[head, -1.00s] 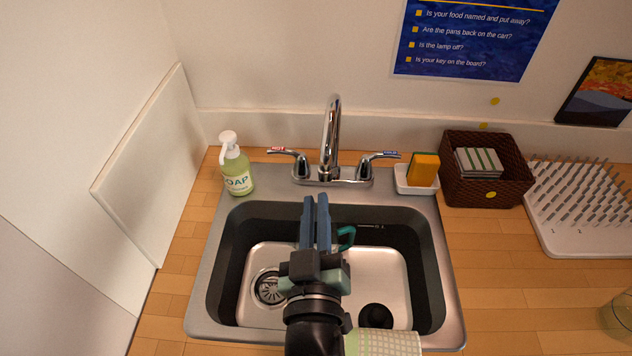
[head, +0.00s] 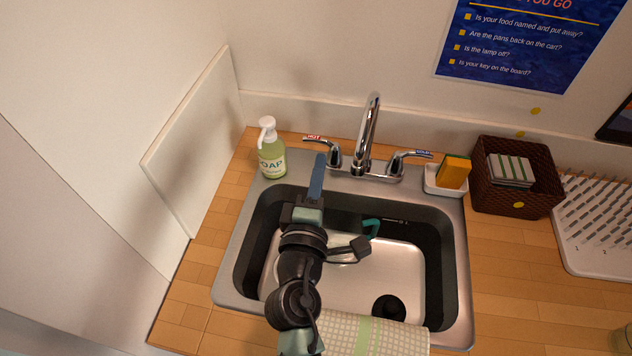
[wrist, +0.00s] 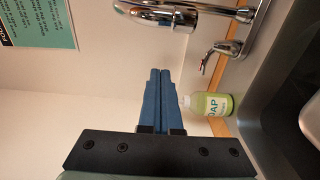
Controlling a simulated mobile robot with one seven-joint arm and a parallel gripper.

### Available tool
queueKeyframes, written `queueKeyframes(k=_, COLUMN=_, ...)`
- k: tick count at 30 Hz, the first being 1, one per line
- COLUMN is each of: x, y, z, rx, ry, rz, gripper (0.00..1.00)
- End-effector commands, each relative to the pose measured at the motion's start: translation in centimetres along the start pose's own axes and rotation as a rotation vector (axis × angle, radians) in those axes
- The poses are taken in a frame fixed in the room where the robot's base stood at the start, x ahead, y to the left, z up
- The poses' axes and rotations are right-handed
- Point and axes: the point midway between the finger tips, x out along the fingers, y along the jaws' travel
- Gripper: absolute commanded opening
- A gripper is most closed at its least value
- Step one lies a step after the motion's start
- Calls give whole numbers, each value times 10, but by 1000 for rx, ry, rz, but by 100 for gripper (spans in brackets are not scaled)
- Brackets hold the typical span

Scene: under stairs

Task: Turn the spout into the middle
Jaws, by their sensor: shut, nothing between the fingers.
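The chrome spout (head: 369,128) rises from the faucet base at the back of the sink (head: 232,270). Its arch stands up in the head view, leaning slightly right; I cannot tell exactly where its outlet points. It also shows along the top of the wrist view (wrist: 205,8), close beyond my fingertips. My gripper (head: 320,156) has its blue fingers pressed together, with nothing between them. It is left of the spout and apart from it in the head view, near the hot handle (head: 334,154). In the wrist view my fingers (wrist: 160,72) point up toward the spout.
A green soap bottle (head: 272,160) stands left of the faucet, near my fingers. The cold handle (head: 397,160) and a sponge (head: 454,170) in a white dish are to the right. A brown basket (head: 500,198) stands farther right. A checked towel (head: 375,338) hangs at the sink's front.

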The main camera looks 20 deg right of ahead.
Motion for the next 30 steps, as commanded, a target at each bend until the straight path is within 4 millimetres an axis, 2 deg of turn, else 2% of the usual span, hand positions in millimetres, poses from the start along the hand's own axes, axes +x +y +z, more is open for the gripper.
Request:
queueKeyframes(k=1, x=11, y=3, z=0, rx=1, ry=-2, rz=1, gripper=0)
queueKeyframes(k=5, x=32, y=3, z=1, rx=3, ry=-2, rz=1, gripper=0)
queueKeyframes(k=6, x=26, y=3, z=12, rx=1, ry=-5, rz=-4, gripper=0)
queueKeyframes(k=12, x=17, y=1, z=33, rx=2, ry=-2, rz=-1, gripper=0)
queueKeyframes(k=26, x=14, y=0, z=39, rx=2, ry=0, rz=0, gripper=0)
queueKeyframes(k=30, x=12, y=1, z=52, rx=4, ry=-3, rz=-1, gripper=0)
